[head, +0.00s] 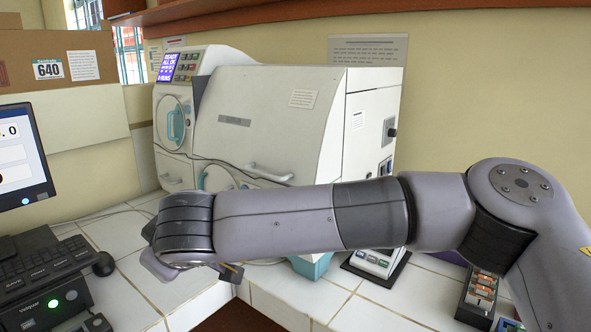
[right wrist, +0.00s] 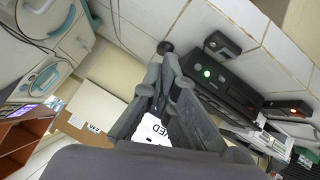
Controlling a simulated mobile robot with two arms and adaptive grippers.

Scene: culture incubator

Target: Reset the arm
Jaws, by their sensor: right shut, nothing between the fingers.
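My right arm (head: 285,218) comes in from the right in the head view and stretches left across the front of the white incubator (head: 265,125). Its wrist (head: 184,222) is above the white tiled counter. The gripper itself is mostly hidden behind and below the wrist there. In the right wrist view my right gripper (right wrist: 163,84) shows with its fingers together and nothing between them. My left gripper is not in view.
A monitor (head: 20,158), keyboard (head: 48,257) and mouse (head: 103,263) are at the left. A small device with buttons (head: 375,262) and a rack of orange-topped items (head: 484,290) sit below the arm.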

